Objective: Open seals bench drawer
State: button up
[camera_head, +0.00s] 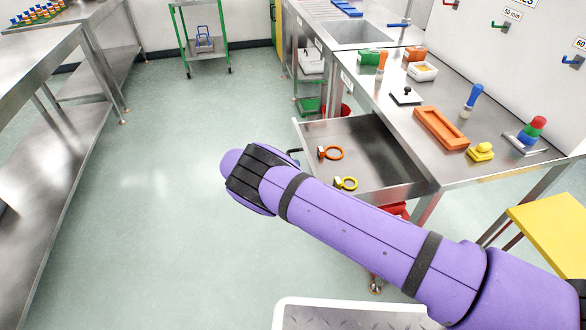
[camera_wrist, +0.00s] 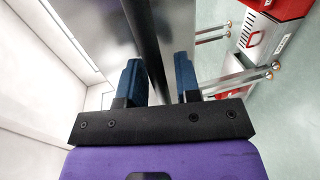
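The bench drawer (camera_head: 373,142) is pulled out from under the steel bench. Its inside shows a bare metal floor, with an orange ring (camera_head: 331,153) and a yellow ring (camera_head: 345,184) near its front. Part of the dark drawer handle (camera_head: 294,155) shows at the drawer front, beside my wrist. In the wrist view, the dark handle bar (camera_wrist: 146,40) runs between the two blue fingers of my gripper (camera_wrist: 160,82). The fingers stand apart, with a gap visible on the right side of the bar. In the head view my purple wrist hides the fingers.
The bench top (camera_head: 400,118) carries an orange tray (camera_head: 441,128), a yellow stamp-like block (camera_head: 480,152) and other small parts. A yellow stool or table (camera_head: 552,225) stands at right. A green cart (camera_head: 203,48) stands at the back. Open floor (camera_head: 150,170) lies left of my arm.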

jog(key=shift+o, duration=0.4)
jog(key=v, duration=1)
jog(key=shift+s+a, duration=0.15)
jog(key=shift+a, duration=0.2)
